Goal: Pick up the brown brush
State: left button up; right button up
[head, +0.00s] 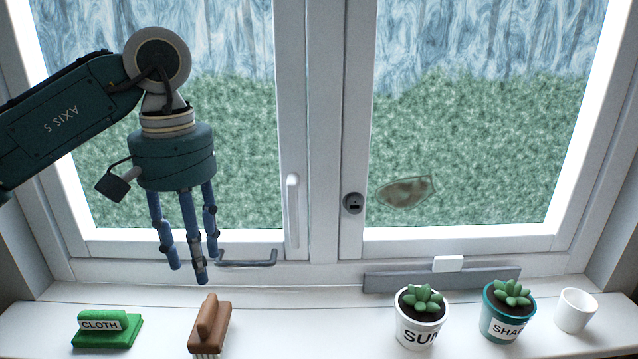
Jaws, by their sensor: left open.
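The brown brush (208,325) lies on the white window sill near the front edge, with its raised handle on top and pale bristles at its near end. My left gripper (191,265) hangs above and behind the brush, fingers pointing down. Its blue fingers are apart and hold nothing, and a gap shows between the fingertips and the brush. My right gripper is not in view.
A green block labelled CLOTH (105,331) sits left of the brush. Right are a white plant pot (420,331), a teal plant pot (507,322) and a white cup (575,311). A grey squeegee-like bar (400,283) lies behind them. The window stands behind the sill (310,325), whose middle is clear.

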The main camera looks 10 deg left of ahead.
aim_at(206, 340)
jog(key=k+l, duration=0.15)
jog(key=k, duration=0.35)
jog(key=k+l, duration=0.2)
jog(key=k, duration=0.25)
